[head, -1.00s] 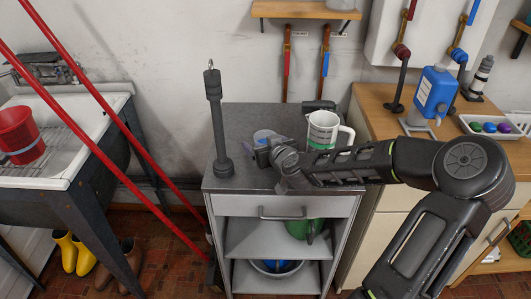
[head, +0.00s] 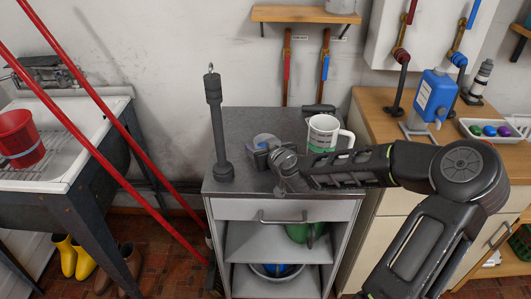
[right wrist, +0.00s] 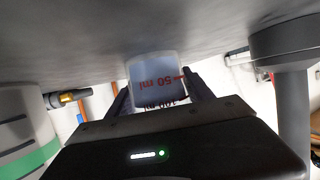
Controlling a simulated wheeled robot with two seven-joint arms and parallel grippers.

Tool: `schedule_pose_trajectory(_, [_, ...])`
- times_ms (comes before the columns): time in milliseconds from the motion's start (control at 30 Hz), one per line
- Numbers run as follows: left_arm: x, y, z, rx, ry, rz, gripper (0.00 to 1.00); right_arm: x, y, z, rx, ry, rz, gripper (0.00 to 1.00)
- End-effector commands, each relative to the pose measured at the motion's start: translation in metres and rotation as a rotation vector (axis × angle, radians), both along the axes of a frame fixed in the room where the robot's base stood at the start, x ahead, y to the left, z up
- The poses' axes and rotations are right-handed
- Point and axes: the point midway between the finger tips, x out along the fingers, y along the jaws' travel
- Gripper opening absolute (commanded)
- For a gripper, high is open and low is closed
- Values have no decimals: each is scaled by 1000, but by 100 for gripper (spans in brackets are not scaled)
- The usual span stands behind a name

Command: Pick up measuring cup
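The measuring cup (head: 264,140) is small and translucent, and it stands on the grey top of the cabinet (head: 283,119). In the right wrist view the cup (right wrist: 154,72) shows red "50 ml" marks, upside down. My right gripper (head: 262,158) reaches in from the right at the cup's near side. In the right wrist view, the fingers of the right gripper (right wrist: 160,92) lie on either side of the cup, close to its walls. I cannot tell if they press on it. The gripper body hides part of the cup. My left gripper is out of view.
A dark upright rod (head: 218,130) on a round base stands left of the cup. A white mug with a green band (head: 322,133) stands to the right, close behind my right arm. The back wall is behind the cabinet, and a sink (head: 60,150) is at left.

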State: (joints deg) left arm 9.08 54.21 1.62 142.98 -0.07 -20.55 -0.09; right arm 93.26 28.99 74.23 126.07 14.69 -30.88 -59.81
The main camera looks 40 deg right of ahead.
Motion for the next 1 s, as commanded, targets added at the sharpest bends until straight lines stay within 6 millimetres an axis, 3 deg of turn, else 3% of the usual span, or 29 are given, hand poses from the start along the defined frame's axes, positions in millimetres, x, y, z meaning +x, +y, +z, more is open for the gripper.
schedule_pose_trajectory(600, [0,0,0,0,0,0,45,0,0,0,0,-1,0,10])
schedule_pose_trajectory(1000, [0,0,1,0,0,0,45,0,0,3,0,-1,0,10])
